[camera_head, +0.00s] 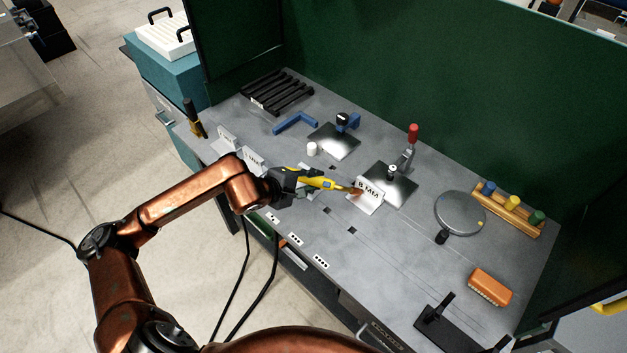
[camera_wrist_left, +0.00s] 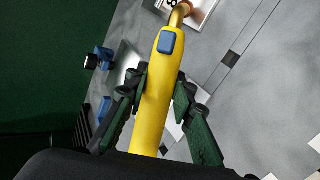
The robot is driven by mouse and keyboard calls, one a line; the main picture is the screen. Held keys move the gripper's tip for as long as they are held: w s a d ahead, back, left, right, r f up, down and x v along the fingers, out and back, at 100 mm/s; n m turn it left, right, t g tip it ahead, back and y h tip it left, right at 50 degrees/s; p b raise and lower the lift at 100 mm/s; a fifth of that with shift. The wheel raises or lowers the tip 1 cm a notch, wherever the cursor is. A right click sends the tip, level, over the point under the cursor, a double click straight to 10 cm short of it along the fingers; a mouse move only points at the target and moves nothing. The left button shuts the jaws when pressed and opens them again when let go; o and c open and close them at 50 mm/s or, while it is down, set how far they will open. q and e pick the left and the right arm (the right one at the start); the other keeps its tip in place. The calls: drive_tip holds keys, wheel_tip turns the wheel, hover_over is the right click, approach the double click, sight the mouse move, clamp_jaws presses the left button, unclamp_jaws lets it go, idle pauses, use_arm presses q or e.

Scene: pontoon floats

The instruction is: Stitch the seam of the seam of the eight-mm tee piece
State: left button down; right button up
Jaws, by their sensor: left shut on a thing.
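My left gripper (camera_head: 292,184) is shut on a yellow torch (camera_head: 318,182) with a blue button and a curved brass neck. In the left wrist view the torch (camera_wrist_left: 152,95) runs between the dark fingers, and its copper tip is at the edge of the labelled white plate (camera_wrist_left: 198,14). In the head view a plate marked "8 MM" (camera_head: 369,189) stands on the table, and the torch tip is close to or touching it. I cannot tell which. The seam itself is too small to make out. My right gripper is not in view.
A metal plate with a red-handled clamp (camera_head: 412,135) stands just behind the 8 MM plate. Other labelled pieces (camera_head: 253,159) stand to the left. A round grey disc (camera_head: 460,213), an orange brush-like block (camera_head: 490,287) and a black stand (camera_head: 447,330) are at right.

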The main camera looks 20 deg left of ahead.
sight(326, 188)
use_arm(q)
drive_tip(key=shift+r+b, duration=0.1)
drive_tip(key=shift+b, duration=0.2)
idle(0.7)
drive_tip(key=shift+d, duration=0.25)
idle(0.9)
drive_tip(key=shift+s+d, duration=0.25)
drive_tip(key=shift+d, duration=0.25)
idle(1.0)
drive_tip(key=shift+s+d+b, duration=0.25)
drive_tip(key=shift+d, duration=0.45)
drive_tip(key=shift+s+d+b, duration=0.2)
drive_tip(key=shift+s+d, duration=0.05)
drive_tip(key=shift+d, duration=0.45)
idle(1.1)
drive_tip(key=shift+s+a+r, duration=0.1)
idle(1.2)
drive_tip(key=shift+r, duration=0.1)
idle(0.4)
